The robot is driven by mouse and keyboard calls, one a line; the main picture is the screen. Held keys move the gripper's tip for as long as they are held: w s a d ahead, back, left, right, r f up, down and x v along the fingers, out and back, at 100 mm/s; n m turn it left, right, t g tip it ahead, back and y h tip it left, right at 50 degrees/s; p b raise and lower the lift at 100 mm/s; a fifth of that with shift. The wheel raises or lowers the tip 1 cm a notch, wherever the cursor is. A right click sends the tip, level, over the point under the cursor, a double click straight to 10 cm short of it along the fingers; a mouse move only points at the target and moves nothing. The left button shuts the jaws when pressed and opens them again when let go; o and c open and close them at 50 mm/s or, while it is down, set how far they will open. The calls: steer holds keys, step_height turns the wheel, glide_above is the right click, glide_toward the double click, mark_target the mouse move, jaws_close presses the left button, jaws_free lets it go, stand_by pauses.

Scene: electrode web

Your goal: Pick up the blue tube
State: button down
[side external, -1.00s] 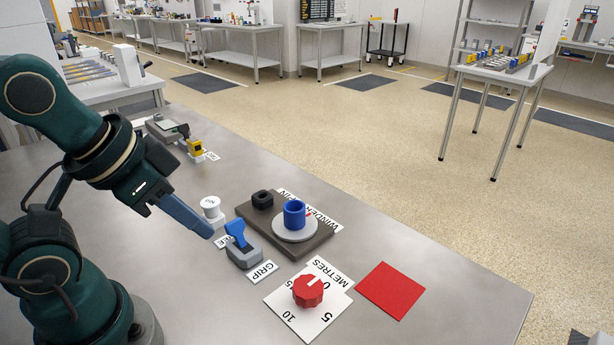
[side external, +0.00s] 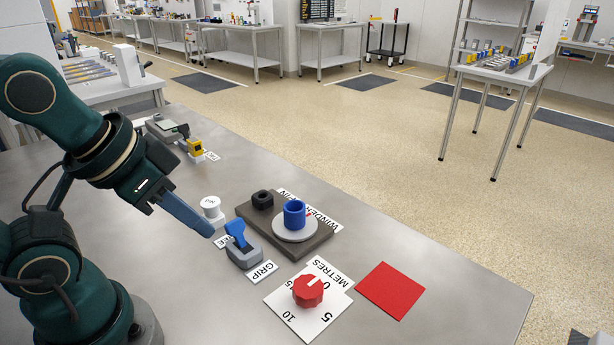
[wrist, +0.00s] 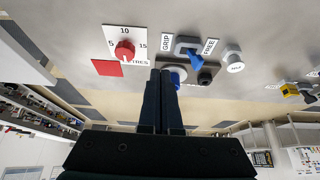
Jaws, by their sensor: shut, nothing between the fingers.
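The blue tube (side external: 294,213) stands upright on a pale round disc (side external: 296,231) on the dark winder base (side external: 317,239). In the wrist view, part of the blue tube (wrist: 176,80) shows just beyond the fingers, which hide some of it. My gripper (side external: 210,234) is shut and empty. In the side view it is to the left of the tube, beside the grey clamp with the blue lever (side external: 237,234), and apart from the tube. In the wrist view its two fingers (wrist: 160,74) lie together.
A red knob (side external: 308,290) sits on a white dial card marked in metres. A red square (side external: 390,290) lies to its right. A black nut-like block (side external: 262,199) is on the base behind the tube. A white spool-shaped piece (side external: 211,208) stands left of the base.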

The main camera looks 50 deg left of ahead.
stand_by(0.4)
steer(key=shift+c, duration=0.6)
jaws_free()
steer(key=shift+r, duration=0.1)
